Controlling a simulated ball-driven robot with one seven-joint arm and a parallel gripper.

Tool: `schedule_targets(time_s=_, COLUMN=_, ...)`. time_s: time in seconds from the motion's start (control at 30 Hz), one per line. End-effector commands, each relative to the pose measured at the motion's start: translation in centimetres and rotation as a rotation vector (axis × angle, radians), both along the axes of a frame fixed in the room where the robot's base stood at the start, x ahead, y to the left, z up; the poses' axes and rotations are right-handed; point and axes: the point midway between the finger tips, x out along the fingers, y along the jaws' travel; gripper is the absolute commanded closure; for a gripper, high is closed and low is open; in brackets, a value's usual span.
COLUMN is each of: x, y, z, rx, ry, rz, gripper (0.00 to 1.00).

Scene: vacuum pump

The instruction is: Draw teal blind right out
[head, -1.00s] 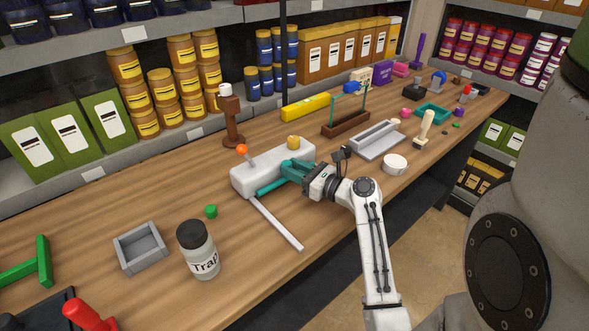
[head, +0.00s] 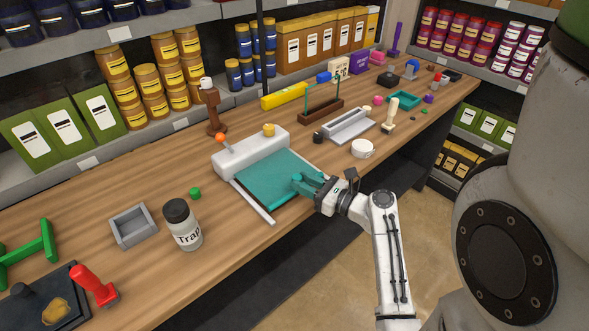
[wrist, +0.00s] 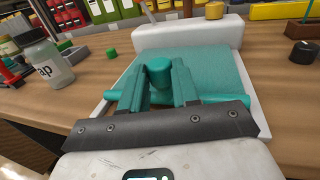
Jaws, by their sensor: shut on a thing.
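The teal blind (head: 275,181) is a flat sheet stretched out from a white housing (head: 250,152) toward the table's front edge, between pale side rails (head: 252,203). In the wrist view the sheet (wrist: 205,75) runs from the housing to a teal bar at its near end. My gripper (head: 308,184) is at that near end, its teal fingers shut on a rounded teal pull in the middle of the bar. The pull (wrist: 159,72) shows between the fingers in the wrist view. An orange-tipped lever (head: 221,139) and a yellow knob (head: 269,130) are on the housing.
A jar labelled Trap (head: 183,226), a green cap (head: 195,193) and a grey open box (head: 132,227) stand to the left. A white round piece (head: 363,149) and a grey tray (head: 345,127) lie to the right. Shelves line the back.

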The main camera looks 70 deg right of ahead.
Motion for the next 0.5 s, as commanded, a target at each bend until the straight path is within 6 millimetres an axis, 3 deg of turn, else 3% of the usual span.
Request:
schedule_targets(time_s=0.2, x=-1.3, y=0.8, z=0.1, rx=0.000, ry=0.000, rz=-0.001, gripper=1.00)
schedule_targets(time_s=0.5, x=-1.6, y=0.9, z=-0.1, rx=0.000, ry=0.001, rz=-0.002, gripper=1.00)
